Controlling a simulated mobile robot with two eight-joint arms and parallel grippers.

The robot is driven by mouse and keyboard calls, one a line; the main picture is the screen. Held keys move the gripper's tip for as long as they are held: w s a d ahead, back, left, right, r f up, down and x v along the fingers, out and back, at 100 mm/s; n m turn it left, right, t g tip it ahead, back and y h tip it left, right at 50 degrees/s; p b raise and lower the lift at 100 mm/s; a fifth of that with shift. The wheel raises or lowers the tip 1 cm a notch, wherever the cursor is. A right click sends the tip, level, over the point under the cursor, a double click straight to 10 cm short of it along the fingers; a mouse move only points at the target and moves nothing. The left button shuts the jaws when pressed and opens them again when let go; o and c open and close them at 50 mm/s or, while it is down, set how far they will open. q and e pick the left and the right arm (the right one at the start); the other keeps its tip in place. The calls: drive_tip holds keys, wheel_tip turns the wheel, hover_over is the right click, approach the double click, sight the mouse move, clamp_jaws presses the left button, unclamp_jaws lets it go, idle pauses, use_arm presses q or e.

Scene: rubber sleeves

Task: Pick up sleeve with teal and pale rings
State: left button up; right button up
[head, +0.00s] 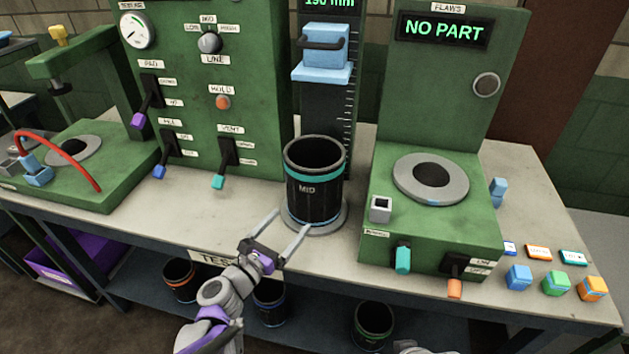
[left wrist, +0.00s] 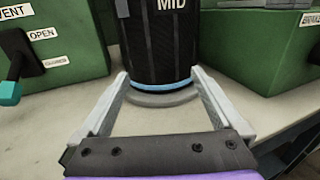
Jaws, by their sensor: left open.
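The black sleeve (head: 314,182) stands upright, open end up, on a round grey plate (head: 333,226) in front of the height scale. It has a teal ring near the top, a MID label and a narrow pale blue ring near its foot. My left gripper (head: 292,220) is open and empty, in front of the sleeve's lower part, its fingers pointing at it. In the left wrist view the sleeve (left wrist: 160,42) shows beyond and between the fingertips (left wrist: 160,73); I see no contact.
A green flaw tester (head: 430,225) stands close right of the sleeve. A green lever panel (head: 215,120) is behind left. A blue slide block (head: 323,73) hangs above the sleeve. Other sleeves (head: 373,322) stand on the shelf below. Coloured blocks (head: 555,282) sit at the right. The bench front is clear.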

sight(299, 210)
use_arm(q)
drive_tip(key=x, duration=0.3)
drive_tip(key=shift+w+d+r, duration=0.1)
drive_tip(key=shift+w+r, duration=0.05)
drive_tip(key=shift+w, duration=0.15)
clamp_jaws()
drive_tip(key=c, duration=1.5)
unclamp_jaws()
drive_tip(key=shift+s, duration=0.1)
drive_tip(key=shift+c, duration=0.2)
drive_tip(key=o, duration=1.5)
drive_tip(key=shift+o, duration=0.2)
